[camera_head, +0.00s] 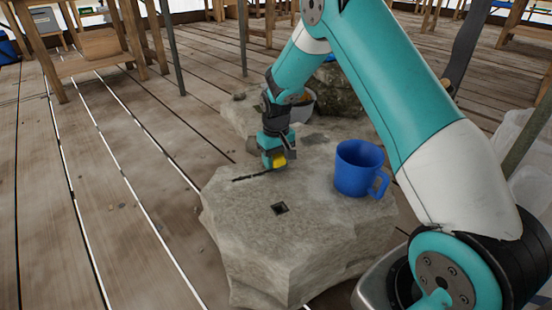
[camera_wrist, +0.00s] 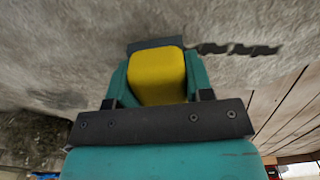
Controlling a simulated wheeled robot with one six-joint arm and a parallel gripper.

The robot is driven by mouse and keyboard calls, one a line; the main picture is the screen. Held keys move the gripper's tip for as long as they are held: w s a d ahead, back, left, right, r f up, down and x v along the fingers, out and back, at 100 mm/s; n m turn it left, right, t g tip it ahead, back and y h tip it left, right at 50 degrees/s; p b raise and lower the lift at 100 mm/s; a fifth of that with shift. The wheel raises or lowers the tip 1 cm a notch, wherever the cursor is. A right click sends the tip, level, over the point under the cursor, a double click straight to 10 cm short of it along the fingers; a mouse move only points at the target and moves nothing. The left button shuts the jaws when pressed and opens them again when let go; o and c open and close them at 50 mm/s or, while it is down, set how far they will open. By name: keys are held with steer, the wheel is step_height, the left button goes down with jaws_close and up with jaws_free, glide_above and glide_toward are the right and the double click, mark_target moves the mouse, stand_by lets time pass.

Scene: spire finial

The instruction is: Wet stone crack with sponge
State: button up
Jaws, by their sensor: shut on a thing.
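A yellow sponge (camera_head: 279,161) is held in my gripper (camera_head: 273,160) low over the top of the grey stone block (camera_head: 300,240). The wrist view shows the sponge (camera_wrist: 157,76) between the two teal fingers of my gripper (camera_wrist: 156,82). A dark, jagged crack (camera_head: 252,175) runs across the stone top, left of my gripper. In the wrist view the crack (camera_wrist: 238,49) starts beside the sponge and runs right. A dark strip lies at the sponge's far end. I cannot tell whether the sponge touches the stone.
A blue mug (camera_head: 358,168) stands on the stone, right of my gripper. A small square hole (camera_head: 280,208) is in the stone top. A pale bowl (camera_head: 302,106) sits behind my gripper, partly hidden by my arm. A dark rock (camera_head: 338,90) is behind. Open plank floor lies left.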

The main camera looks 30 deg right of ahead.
mark_target(238, 183)
steer(key=shift+f, duration=0.75)
stand_by(0.7)
stand_by(0.4)
steer(key=shift+a+f+p, duration=0.1)
steer(key=shift+a+p, duration=0.2)
steer(key=shift+a, duration=1.3)
steer(key=shift+w+a+p, duration=0.15)
steer(key=shift+a+p, duration=0.7)
steer(key=shift+a, duration=0.65)
steer(key=shift+a, duration=0.15)
steer(key=shift+w+a+r+p, duration=0.15)
steer(key=shift+a+p, duration=0.25)
steer(key=shift+a, duration=0.9)
steer(key=shift+a, duration=0.1)
steer(key=shift+a, duration=1.35)
